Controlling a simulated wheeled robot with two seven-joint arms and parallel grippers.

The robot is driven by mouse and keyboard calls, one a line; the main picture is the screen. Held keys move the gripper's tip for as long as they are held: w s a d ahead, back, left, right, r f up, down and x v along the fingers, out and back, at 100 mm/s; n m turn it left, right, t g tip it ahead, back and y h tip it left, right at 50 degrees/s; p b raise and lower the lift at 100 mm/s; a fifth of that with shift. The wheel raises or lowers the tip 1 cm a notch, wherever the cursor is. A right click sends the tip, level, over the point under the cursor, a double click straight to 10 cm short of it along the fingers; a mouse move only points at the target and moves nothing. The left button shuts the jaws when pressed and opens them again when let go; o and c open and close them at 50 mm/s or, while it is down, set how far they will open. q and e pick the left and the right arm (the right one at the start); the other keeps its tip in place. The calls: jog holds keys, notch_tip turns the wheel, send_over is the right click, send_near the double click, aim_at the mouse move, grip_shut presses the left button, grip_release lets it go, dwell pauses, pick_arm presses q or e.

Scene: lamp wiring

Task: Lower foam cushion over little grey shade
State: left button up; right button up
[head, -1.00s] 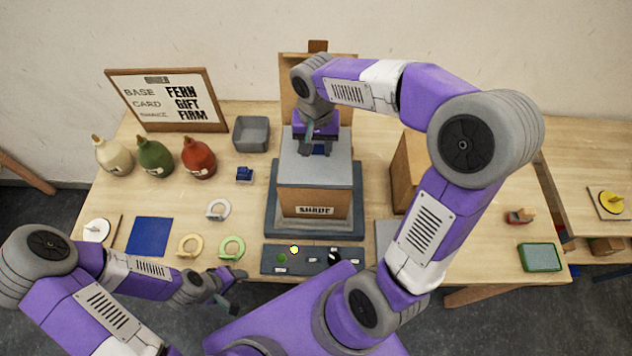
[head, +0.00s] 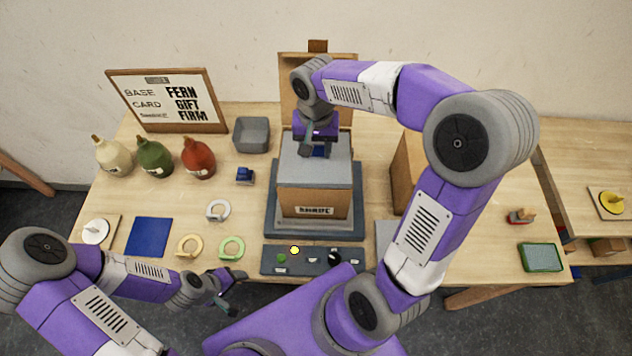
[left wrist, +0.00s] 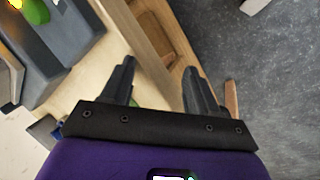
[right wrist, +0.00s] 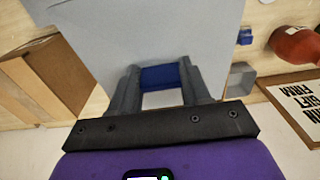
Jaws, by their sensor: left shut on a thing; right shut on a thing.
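The grey foam cushion (head: 300,170) covers the top of a cardboard box labelled SHADE (head: 290,201). My right gripper (head: 316,151) is shut on a blue tab on the cushion's top. The right wrist view shows the blue tab (right wrist: 160,77) between the fingers and the cushion's broad grey face (right wrist: 150,35). The little grey shade cannot be seen. I cannot tell how deep the cushion sits. My left gripper (head: 232,291) is low at the table's front edge, away from the box. In the left wrist view its fingers (left wrist: 158,75) stand apart with nothing visible between them.
The box stands on a dark grey base (head: 273,222). A dark panel (head: 310,269) with small parts lies in front. A brown box (head: 405,170) is close on the right. Bottles, a grey bin (head: 251,134) and rings are on the left. A framed sign (head: 168,100) stands behind them.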

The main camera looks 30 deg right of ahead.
jog(key=shift+w+d+r+p, duration=0.3)
jog(key=shift+w+d+p, duration=0.15)
jog(key=shift+p, duration=0.4)
jog(key=shift+w+d+r+p, duration=0.2)
jog(key=shift+w+r+p, duration=0.25)
jog(key=shift+r+p, duration=0.25)
jog(key=shift+w+d+r+p, duration=0.15)
jog(key=shift+w+r+p, duration=0.3)
jog(key=shift+r+p, duration=0.7)
jog(key=shift+r, duration=0.05)
jog(key=shift+w+d+r+p, duration=0.15)
jog(key=shift+w+r+p, duration=0.05)
jog(key=shift+r+p, duration=0.65)
pick_arm(q)
jog(key=r, duration=0.3)
jog(key=shift+w+d+r+g, duration=0.15)
jog(key=shift+d+r+g, duration=0.15)
jog(key=shift+d+r, duration=0.05)
